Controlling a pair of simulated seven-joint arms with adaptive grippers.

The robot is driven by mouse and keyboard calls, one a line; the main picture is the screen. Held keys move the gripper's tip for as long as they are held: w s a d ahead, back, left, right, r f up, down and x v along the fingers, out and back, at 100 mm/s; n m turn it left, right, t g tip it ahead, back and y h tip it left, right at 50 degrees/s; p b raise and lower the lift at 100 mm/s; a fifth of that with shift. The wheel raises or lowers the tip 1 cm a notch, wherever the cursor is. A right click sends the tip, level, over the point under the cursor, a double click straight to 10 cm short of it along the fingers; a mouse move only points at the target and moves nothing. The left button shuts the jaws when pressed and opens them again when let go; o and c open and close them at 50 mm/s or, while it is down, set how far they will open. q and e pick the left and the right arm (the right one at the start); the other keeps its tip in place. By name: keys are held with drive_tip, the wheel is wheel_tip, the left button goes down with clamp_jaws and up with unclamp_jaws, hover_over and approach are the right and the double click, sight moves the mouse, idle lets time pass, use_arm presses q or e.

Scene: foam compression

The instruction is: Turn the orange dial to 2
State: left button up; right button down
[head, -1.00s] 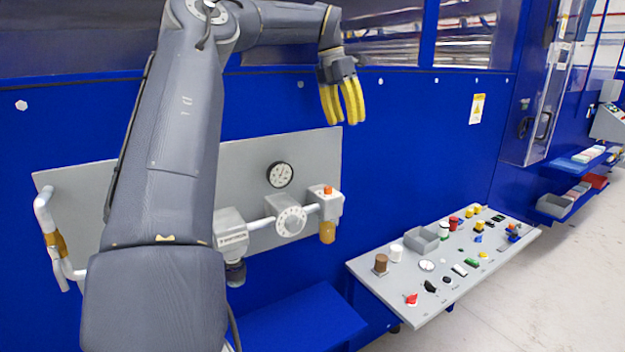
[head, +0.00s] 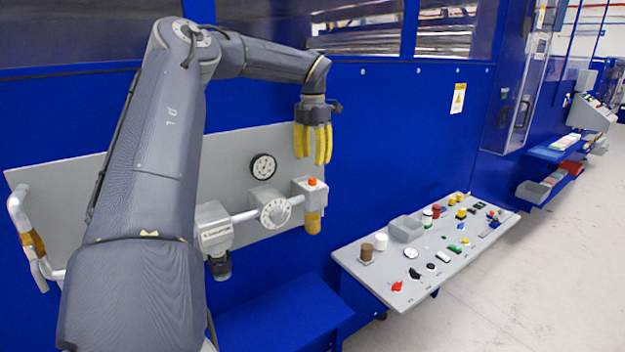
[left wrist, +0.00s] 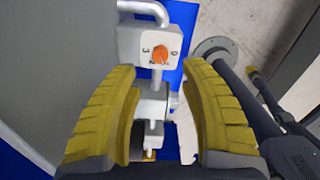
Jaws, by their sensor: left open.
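The orange dial (head: 312,181) sits on top of a grey box (head: 309,191) at the right end of the white pipe on the wall panel. In the left wrist view the dial (left wrist: 160,53) is a small orange knob on a pale face marked 0, 3 and, partly hidden, 2. I cannot tell exactly which mark it points to. My left gripper (head: 315,160) has yellow ribbed fingers pointing down, above and slightly right of the dial in the head view. Its fingers are apart and empty, with the dial showing between them in the left wrist view (left wrist: 160,66). My right gripper is not in view.
A white round dial (head: 274,212) and a black-rimmed gauge (head: 263,167) are left of the orange dial. A brown-yellow cup (head: 312,223) hangs below the box. A grey console (head: 400,285) with several knobs stands lower right. Open floor lies at the right.

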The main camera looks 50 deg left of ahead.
sight(313, 178)
use_arm(q)
drive_tip(key=shift+f, duration=3.55)
clamp_jaws()
